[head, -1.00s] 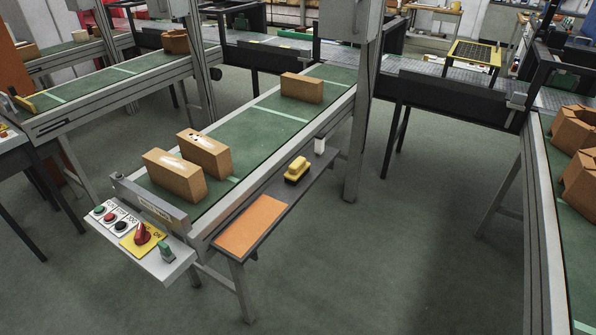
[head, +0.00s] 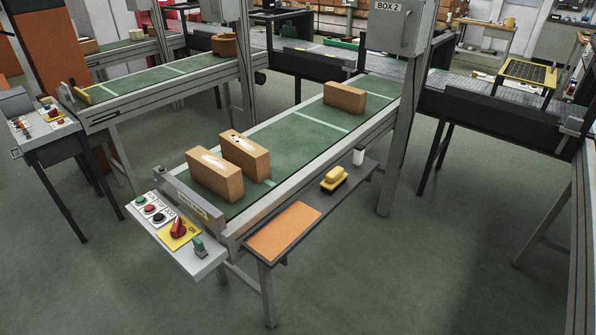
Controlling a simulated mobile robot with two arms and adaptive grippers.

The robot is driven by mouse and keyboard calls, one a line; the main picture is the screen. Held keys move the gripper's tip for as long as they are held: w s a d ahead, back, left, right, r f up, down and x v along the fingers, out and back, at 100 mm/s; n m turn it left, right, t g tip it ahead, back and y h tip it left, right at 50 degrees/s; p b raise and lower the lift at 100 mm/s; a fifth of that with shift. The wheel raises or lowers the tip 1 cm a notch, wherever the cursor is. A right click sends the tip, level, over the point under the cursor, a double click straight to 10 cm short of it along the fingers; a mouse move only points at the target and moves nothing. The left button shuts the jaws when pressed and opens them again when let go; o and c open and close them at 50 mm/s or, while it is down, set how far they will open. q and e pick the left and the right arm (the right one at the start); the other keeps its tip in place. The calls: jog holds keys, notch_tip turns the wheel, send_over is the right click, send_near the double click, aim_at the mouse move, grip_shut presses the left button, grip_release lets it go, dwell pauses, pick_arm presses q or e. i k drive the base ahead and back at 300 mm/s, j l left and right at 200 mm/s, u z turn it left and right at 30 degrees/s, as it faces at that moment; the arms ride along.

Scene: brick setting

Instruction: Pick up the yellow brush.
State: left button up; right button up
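The yellow brush (head: 334,178) lies on the narrow dark side shelf (head: 313,200) along the right side of the middle conveyor. It has a yellow top and a dark lower edge. An orange pad (head: 284,231) lies nearer on the same shelf, and a small white container (head: 358,156) stands just beyond the brush. Neither of my grippers shows in the head view.
The green conveyor (head: 290,146) carries several brown boxes, two (head: 215,174) at its near end. A control panel (head: 177,235) with buttons and a red knob juts out at the near end. A grey post (head: 396,130) stands past the shelf. Open floor (head: 420,270) lies right of the shelf.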

aim_at(334, 180)
jog(key=i+u, duration=0.15)
jog(key=i, duration=0.6)
jog(key=i+l+u, duration=0.1)
jog(key=i, duration=0.65)
